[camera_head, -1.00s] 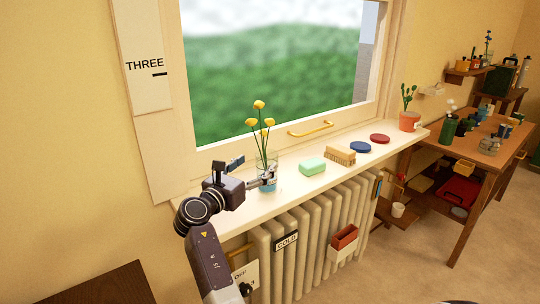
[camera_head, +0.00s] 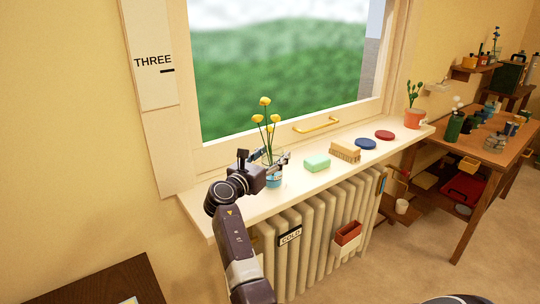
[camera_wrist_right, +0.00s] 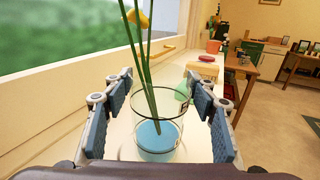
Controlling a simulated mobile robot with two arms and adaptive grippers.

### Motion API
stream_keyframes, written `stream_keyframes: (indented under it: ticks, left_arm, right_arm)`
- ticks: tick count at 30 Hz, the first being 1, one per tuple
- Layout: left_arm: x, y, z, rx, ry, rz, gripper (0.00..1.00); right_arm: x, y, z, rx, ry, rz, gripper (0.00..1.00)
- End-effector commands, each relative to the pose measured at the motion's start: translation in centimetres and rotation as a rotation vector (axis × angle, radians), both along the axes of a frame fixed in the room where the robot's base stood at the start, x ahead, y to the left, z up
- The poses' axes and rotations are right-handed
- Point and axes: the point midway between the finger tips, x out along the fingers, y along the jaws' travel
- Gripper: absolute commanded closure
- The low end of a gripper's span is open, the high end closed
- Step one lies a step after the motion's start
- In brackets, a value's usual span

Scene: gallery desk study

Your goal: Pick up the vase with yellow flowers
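The vase with yellow flowers (camera_head: 275,182) is a clear glass with blue at its bottom, upright on the white windowsill. Its yellow blooms (camera_head: 264,102) rise on green stems in front of the window. My right gripper (camera_head: 271,159) is at the vase, its arm coming up from below. In the right wrist view the vase (camera_wrist_right: 157,138) stands between the two spread blue-grey finger pads of my right gripper (camera_wrist_right: 158,120). Narrow gaps show on both sides, so the fingers do not appear to grip it. My left gripper is not in view.
Along the sill (camera_head: 222,213), right of the vase, lie a green block (camera_head: 317,163), a brush (camera_head: 345,151), a blue disc (camera_head: 365,144) and a red disc (camera_head: 385,135), then a potted cactus (camera_head: 413,117). A radiator (camera_head: 318,235) stands below. The window frame is close behind.

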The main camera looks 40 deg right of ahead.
Motion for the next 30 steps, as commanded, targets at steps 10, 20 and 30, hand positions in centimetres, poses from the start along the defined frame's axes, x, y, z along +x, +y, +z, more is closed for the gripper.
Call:
stream_keyframes:
  ticks: [10, 20, 30]
  left_arm:
    - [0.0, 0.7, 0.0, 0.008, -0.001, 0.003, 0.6]
    - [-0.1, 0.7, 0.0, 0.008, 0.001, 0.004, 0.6]
    - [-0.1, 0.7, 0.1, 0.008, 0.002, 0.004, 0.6]
  right_arm:
    - [0.0, 0.0, 0.0, 0.0, 0.001, 0.0, 0.88]
    - [0.0, 0.0, 0.2, -0.003, -0.002, 0.001, 0.94]
    - [0.0, 0.0, 2.3, -0.003, -0.006, 0.0, 0.94]
